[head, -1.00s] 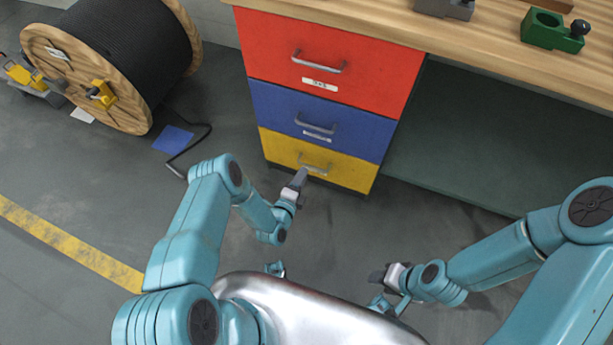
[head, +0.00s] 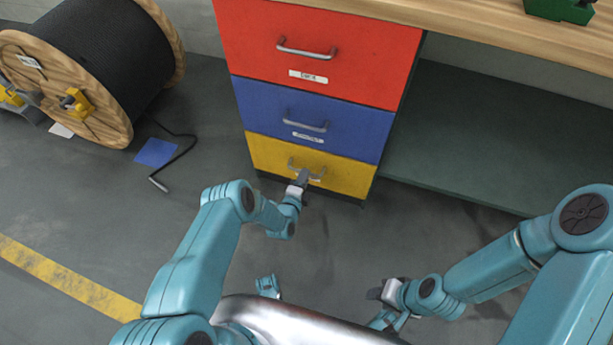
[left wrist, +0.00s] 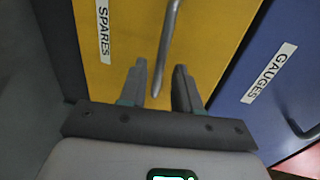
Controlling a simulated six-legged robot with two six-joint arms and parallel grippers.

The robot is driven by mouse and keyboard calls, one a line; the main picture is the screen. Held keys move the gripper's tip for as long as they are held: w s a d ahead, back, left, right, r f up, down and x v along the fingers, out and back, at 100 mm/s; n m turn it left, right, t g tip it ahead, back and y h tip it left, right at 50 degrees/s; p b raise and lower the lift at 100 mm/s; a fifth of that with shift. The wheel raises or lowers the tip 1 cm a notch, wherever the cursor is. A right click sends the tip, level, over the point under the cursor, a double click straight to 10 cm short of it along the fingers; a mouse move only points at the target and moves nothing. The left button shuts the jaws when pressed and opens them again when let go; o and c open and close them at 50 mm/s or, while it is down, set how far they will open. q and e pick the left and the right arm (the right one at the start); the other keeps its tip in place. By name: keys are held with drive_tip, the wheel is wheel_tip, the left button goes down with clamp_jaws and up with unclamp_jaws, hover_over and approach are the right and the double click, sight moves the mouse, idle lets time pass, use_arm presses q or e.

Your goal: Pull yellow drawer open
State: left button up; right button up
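The yellow drawer (head: 336,178) is the lowest of three in the cabinet and sits flush with the drawers above it. Its grey bar handle (head: 318,176) runs across its front; in the left wrist view the handle (left wrist: 168,45) comes down between my fingers. My left gripper (head: 303,177) is at the yellow drawer's handle. In the left wrist view its two fingers (left wrist: 165,85) stand apart, one on each side of the handle's end, with gaps showing. My right gripper (head: 382,291) hangs at the lower right, far from the drawer; its fingers are too small to read.
The blue drawer (head: 350,131) and red drawer (head: 360,60) above are closed. A wooden cable reel (head: 103,120) stands at left, with a blue sheet (head: 156,152) and a dark cable on the floor. The floor before the drawers is mostly clear.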

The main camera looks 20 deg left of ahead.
use_arm(q)
drive_tip(key=b+x, duration=0.1)
drive_tip(key=x, duration=0.2)
drive_tip(key=shift+w, duration=0.3)
drive_tip(key=shift+c, duration=0.4)
clamp_jaws()
drive_tip(key=shift+s+f, duration=0.1)
